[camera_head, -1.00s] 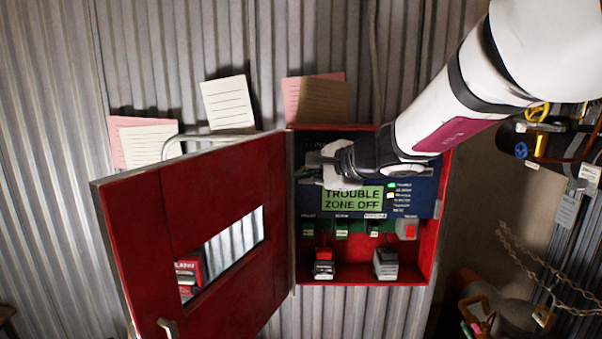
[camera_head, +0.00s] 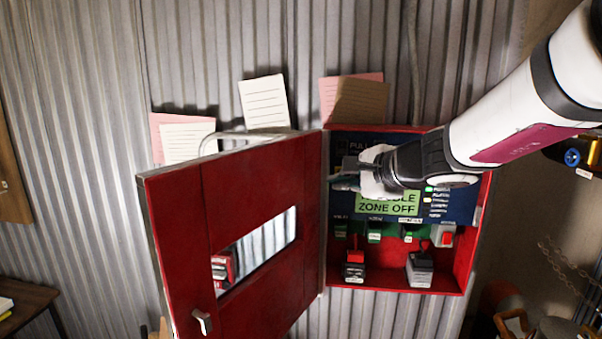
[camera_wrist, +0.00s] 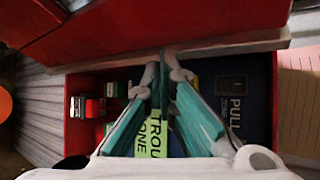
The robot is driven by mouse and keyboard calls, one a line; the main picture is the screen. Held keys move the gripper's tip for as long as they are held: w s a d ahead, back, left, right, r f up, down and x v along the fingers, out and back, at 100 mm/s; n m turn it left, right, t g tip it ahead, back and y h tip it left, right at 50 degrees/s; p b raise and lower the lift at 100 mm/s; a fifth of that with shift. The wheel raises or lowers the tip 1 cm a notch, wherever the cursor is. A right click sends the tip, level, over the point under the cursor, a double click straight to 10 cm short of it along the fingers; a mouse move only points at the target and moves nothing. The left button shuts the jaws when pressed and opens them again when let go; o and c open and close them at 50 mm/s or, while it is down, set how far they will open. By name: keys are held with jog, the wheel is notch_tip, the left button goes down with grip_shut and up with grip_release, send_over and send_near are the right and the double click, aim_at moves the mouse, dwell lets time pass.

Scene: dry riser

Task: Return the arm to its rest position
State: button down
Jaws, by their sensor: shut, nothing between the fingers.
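My arm reaches in from the upper right of the head view. My gripper (camera_head: 347,176) is at its end, in front of the upper part of the open red cabinet (camera_head: 400,290). It partly hides the green display (camera_head: 388,204), where "ZONE OFF" can be read. In the wrist view my gripper (camera_wrist: 164,65) shows its two teal fingers shut, with nothing between them. The fingertips lie near the cabinet's edge by the door side. I cannot tell whether they touch anything.
The red cabinet door (camera_head: 235,200) with a window stands swung open to the left. A red-topped block (camera_head: 355,265) and a grey block (camera_head: 420,268) sit on the cabinet floor. Paper notes (camera_head: 265,102) hang on the corrugated wall. Pipes and chains (camera_head: 565,265) are at right.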

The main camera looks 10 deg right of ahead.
jog(key=shift+s, duration=0.1)
jog(key=s+a+f+n+g, duration=0.1)
jog(key=s+a+n, duration=0.15)
jog(key=s, duration=0.25)
jog(key=s+a+f+n+g+y, duration=0.1)
jog(key=s+a+n+g, duration=0.1)
jog(key=s+n, duration=0.3)
jog(key=s+a+f+n+g, duration=0.1)
jog(key=s+a+n, duration=0.15)
jog(key=s, duration=0.35)
jog(key=s+d+f+n+g+h, duration=0.1)
jog(key=s+d+f+n+h, duration=0.1)
jog(key=s, duration=0.5)
jog(key=s+d+f+n+g+h, duration=0.2)
jog(key=s+d+n, duration=0.3)
jog(key=s, duration=0.3)
jog(key=shift+d+f+h, duration=0.65)
jog(key=shift+f+h, duration=0.2)
jog(key=shift+h, duration=0.05)
jog(key=shift+d, duration=0.1)
